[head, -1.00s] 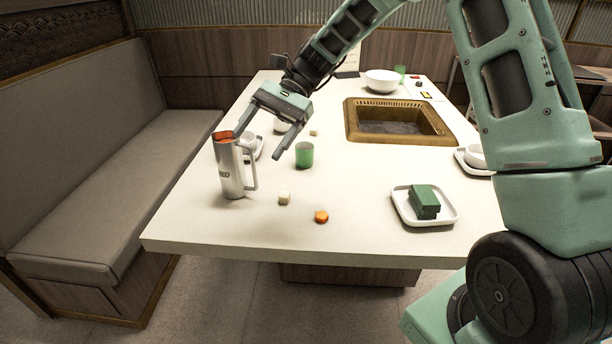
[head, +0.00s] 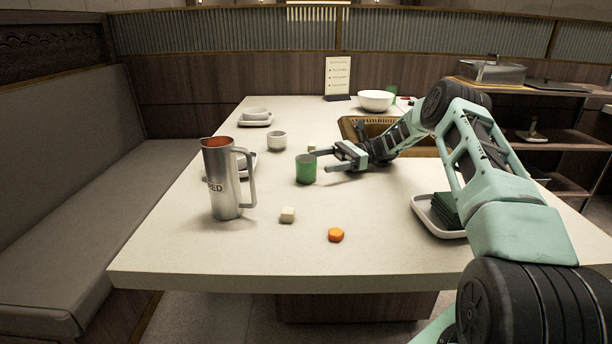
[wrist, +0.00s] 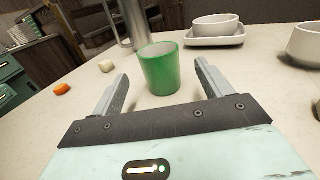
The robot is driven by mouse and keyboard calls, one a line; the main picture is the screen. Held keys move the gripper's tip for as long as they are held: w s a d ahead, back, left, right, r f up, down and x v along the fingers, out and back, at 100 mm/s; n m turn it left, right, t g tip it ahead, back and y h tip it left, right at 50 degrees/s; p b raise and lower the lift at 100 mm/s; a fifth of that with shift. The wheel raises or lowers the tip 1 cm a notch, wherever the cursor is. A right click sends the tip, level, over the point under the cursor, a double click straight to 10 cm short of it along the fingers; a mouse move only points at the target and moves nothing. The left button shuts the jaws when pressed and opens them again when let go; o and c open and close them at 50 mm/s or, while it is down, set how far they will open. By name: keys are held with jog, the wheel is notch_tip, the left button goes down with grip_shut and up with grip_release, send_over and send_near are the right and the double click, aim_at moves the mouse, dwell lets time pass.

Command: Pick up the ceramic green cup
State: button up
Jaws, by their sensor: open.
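The green ceramic cup (head: 306,170) stands upright on the table, left of my gripper in the head view. My gripper (head: 326,160) is open and low over the table, its fingers pointing left toward the cup. In the wrist view the cup (wrist: 159,70) stands just ahead of the fingertips (wrist: 160,78), roughly centred between them. Nothing is held, and the cup does not look fully inside the jaws.
A metal pitcher (head: 222,180) stands left of the cup, beyond it in the wrist view. A cream cube (head: 288,215) and an orange piece (head: 336,235) lie nearer the front. A white cup (head: 277,141) stands behind.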

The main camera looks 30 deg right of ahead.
aim_at(297, 166)
jog(key=shift+w+a+f, duration=0.1)
jog(key=shift+a, duration=0.3)
jog(key=shift+w+a, duration=0.2)
jog(key=shift+a, duration=0.9)
jog(key=shift+w+a, duration=0.15)
jog(key=shift+a, duration=0.95)
jog(key=shift+w+a, duration=0.2)
jog(key=shift+a, duration=0.9)
jog(key=c, duration=1.1)
